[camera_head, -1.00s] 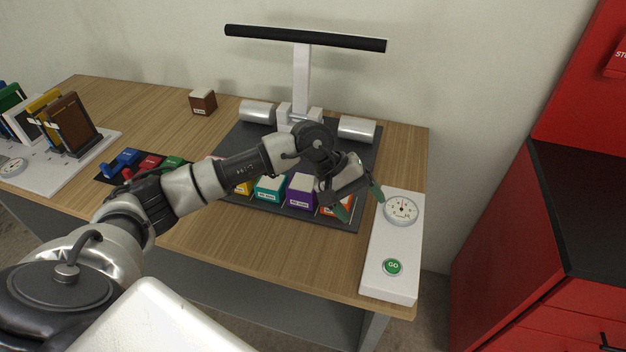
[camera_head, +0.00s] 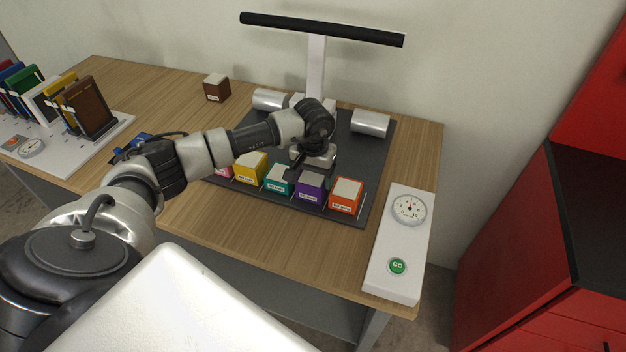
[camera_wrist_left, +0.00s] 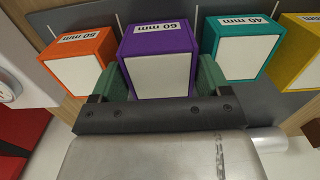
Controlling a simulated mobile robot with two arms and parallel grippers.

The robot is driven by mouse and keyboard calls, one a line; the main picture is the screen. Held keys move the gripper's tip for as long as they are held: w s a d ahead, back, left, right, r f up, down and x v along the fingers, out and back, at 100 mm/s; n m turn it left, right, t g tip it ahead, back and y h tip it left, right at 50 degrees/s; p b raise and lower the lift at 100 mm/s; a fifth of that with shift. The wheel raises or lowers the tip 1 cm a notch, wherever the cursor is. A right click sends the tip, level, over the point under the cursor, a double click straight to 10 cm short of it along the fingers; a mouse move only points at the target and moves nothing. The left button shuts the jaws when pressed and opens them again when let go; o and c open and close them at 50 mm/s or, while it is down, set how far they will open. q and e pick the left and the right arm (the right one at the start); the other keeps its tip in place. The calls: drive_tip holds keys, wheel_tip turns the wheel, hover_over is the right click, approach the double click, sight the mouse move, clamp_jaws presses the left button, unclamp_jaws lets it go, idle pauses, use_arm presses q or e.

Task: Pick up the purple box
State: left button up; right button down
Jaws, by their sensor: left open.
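The purple box (camera_head: 311,185) stands in a row of coloured boxes on the dark mat, between the teal box (camera_head: 280,179) and the orange box (camera_head: 346,195). It has a white top and a white label. My left gripper (camera_head: 308,166) is above and just behind it in the head view. In the left wrist view the purple box (camera_wrist_left: 160,52) lies between the two green fingertips of my open left gripper (camera_wrist_left: 160,82). One finger shows at each side of it; I cannot tell whether they touch it. My right gripper is not in view.
The orange box (camera_wrist_left: 79,62) and teal box (camera_wrist_left: 240,46) stand close on either side. A yellow box (camera_head: 250,167) is farther left. A white panel (camera_head: 386,277) with a dial and green GO button is at right. A black bar on a white post (camera_head: 317,68) rises behind.

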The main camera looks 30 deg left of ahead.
use_arm(q)
drive_tip(key=shift+f, duration=1.4)
drive_tip(key=c, duration=0.6)
drive_tip(key=shift+c, duration=0.2)
